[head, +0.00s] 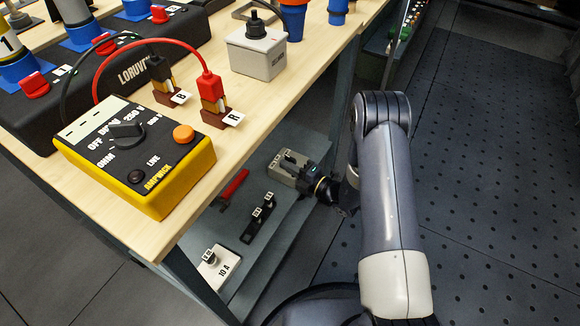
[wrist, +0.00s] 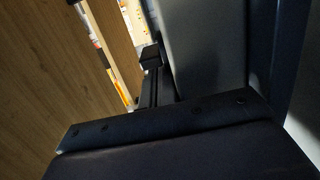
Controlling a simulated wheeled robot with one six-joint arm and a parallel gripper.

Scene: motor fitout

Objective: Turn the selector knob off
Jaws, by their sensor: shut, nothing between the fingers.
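A black selector knob (head: 127,131) sits on the top face of a yellow and black tester (head: 178,190) near the table's front corner. Labels around it include OFF, OHM, 250 V and others. I cannot tell for certain which one it points to. My gripper (wrist: 151,57) is shut and empty in the wrist view. In the head view my wrist is below and right of the tabletop, beside the lower shelf and well away from the tester. The fingers are hard to make out there. The knob does not show in the wrist view.
A red and a black lead run beside the tester to plugs R (head: 213,95) and B (head: 163,80). A grey box (head: 258,58) with a black knob stands further back. The lower shelf (head: 285,220) holds several small parts. The perforated floor (head: 480,180) at right is clear.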

